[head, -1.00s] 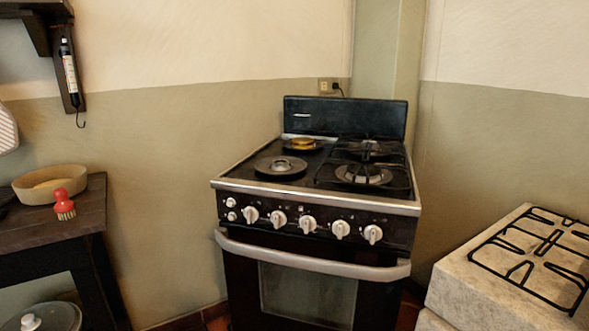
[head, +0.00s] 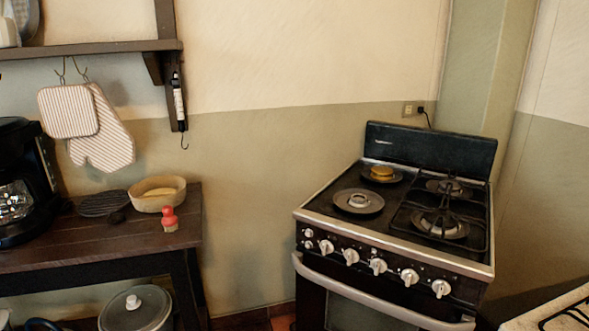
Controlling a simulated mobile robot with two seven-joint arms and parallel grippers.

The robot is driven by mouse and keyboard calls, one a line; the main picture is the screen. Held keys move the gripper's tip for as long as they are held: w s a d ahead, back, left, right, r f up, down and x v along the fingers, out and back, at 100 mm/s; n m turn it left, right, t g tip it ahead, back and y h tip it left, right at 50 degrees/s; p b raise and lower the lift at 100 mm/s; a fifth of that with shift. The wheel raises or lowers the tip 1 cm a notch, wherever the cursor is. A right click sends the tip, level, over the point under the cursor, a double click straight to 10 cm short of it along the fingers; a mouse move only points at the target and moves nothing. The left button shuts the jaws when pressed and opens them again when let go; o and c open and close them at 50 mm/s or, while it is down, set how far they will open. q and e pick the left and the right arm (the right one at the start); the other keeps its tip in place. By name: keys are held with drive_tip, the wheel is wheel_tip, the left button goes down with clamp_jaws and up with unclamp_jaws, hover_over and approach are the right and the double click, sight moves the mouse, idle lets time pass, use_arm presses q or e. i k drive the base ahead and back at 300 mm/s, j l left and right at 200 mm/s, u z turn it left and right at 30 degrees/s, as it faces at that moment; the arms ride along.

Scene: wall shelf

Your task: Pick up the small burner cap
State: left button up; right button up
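The stove (head: 390,230) stands in the corner at the right in the head view. Its back left burner carries a small round yellowish piece (head: 382,172), perhaps the burner cap, but I cannot tell for sure. The front left burner (head: 358,201) is a dark disc with a pale centre. A black grate (head: 465,222) covers the right burners. Neither of my grippers is in view.
A dark wooden table (head: 110,248) at the left holds a coffee maker (head: 15,190), a black round mat (head: 103,203), a shallow bowl (head: 157,193) and a red-handled brush (head: 169,218). A pale block (head: 530,318) juts in at bottom right.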

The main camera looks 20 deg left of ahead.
sight(116, 218)
drive_tip(key=j+u, duration=0.1)
drive_tip(key=u, duration=1.45)
